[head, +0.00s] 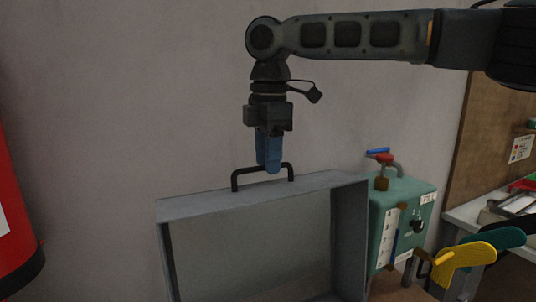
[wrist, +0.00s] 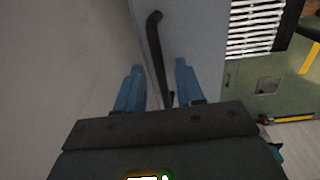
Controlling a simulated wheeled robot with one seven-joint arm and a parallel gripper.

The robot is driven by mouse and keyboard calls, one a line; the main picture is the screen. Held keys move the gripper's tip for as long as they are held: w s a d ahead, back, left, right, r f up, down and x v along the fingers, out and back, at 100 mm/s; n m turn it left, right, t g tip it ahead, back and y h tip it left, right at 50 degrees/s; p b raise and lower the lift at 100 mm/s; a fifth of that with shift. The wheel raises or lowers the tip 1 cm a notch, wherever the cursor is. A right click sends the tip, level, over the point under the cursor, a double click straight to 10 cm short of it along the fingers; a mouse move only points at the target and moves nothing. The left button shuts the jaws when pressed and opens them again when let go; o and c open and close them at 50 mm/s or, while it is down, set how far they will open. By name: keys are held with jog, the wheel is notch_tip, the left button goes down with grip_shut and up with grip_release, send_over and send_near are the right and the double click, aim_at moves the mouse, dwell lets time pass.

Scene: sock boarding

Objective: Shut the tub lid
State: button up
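The tub lid (head: 262,197) is a grey, shallow-rimmed panel standing raised, its hollow side facing the head camera. A black bar handle (head: 236,178) rises from its upper edge. My gripper (head: 270,170) points down at this handle from above. The grey lid edge (wrist: 192,30) lies beyond the fingers. The tub itself cannot be made out.
A teal box (head: 425,205) with a red-handled valve stands close to the lid's right. Yellow (head: 468,256) and green foot-shaped boards stick out at the lower right by a workbench. A red cylinder (head: 12,215) stands at the left. A plain wall is behind.

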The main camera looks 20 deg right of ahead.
grip_shut()
dwell(0.3)
dwell(0.4)
